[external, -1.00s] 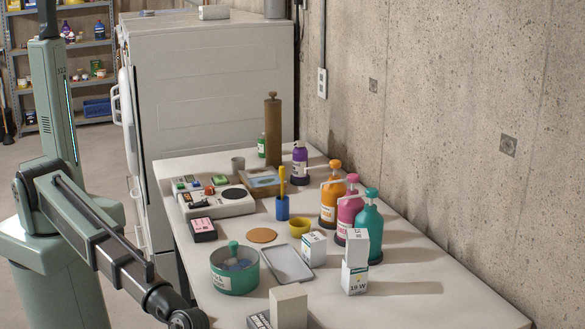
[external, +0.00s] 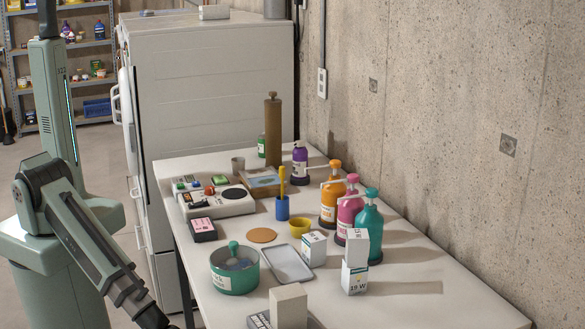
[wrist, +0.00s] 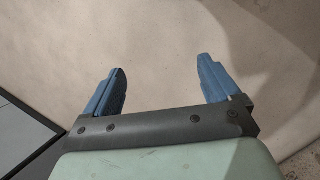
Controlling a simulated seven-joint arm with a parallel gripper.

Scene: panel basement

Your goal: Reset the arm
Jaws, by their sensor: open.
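My gripper (wrist: 162,82) shows in the wrist view with its two blue fingers spread wide apart and nothing between them. Below the fingers is a plain pale surface, partly in shadow. In the external view my arm reaches down at the lower left, beside the table (external: 440,300), and its end with the gripper is cut off by the bottom edge of the picture.
On the table stand a green pot (external: 234,272), a grey tray (external: 287,264), white boxes (external: 354,265), pump bottles (external: 368,225), a blue cup (external: 282,208) and a yellow bowl (external: 299,227). A concrete wall (external: 450,120) bounds the right. Floor is open at left.

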